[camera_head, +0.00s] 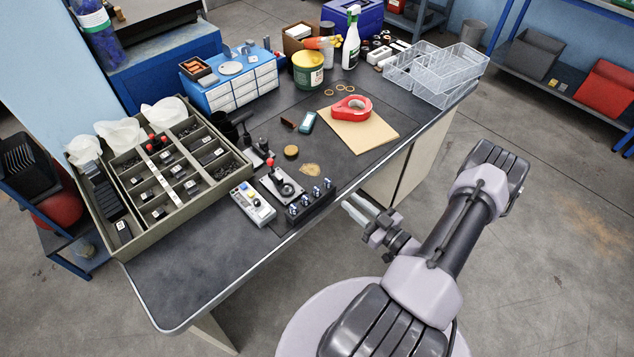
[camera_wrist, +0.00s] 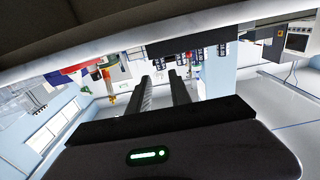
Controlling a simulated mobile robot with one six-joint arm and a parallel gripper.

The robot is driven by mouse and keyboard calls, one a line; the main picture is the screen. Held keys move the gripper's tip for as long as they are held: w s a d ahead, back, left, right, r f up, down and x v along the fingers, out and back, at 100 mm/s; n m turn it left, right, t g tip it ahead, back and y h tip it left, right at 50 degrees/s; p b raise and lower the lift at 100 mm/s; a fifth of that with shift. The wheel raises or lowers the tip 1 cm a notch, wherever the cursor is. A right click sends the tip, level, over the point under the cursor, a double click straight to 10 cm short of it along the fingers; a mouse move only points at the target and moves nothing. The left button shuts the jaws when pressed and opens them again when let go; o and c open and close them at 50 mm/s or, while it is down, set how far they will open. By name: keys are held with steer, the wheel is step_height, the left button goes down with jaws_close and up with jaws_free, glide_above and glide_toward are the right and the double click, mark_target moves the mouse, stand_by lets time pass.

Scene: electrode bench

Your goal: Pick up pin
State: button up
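Several dark pins with bluish tops stand upright in a row on a black block (camera_head: 312,207) at the bench's front edge; one pin (camera_head: 316,191) is near the middle of the row. I cannot tell which pin the task means. In the wrist view, which looks upside down, the pins hang from the block, one pin (camera_wrist: 196,56) being right of the fingers. My gripper (camera_head: 352,209) is just off the bench's front edge, right of the block. In the wrist view my gripper (camera_wrist: 162,82) has its two dark fingers apart, with nothing held between them.
A control box (camera_head: 253,203) and a joystick unit (camera_head: 280,187) stand left of the block. A compartment tray (camera_head: 118,245) fills the bench's left side. A tape roll (camera_head: 351,107) lies on a brown sheet (camera_head: 362,135) behind. The front left bench top (camera_head: 190,280) is bare.

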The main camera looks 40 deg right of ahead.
mark_target(327, 186)
steer(key=w+b, duration=0.1)
steer(key=w, duration=0.3)
steer(key=w+b, duration=0.1)
steer(key=w, duration=0.4)
steer(key=w+a, duration=0.1)
steer(key=w, duration=0.4)
steer(key=shift+w+a+b, duration=0.1)
steer(key=shift+b, duration=0.3)
jaws_close()
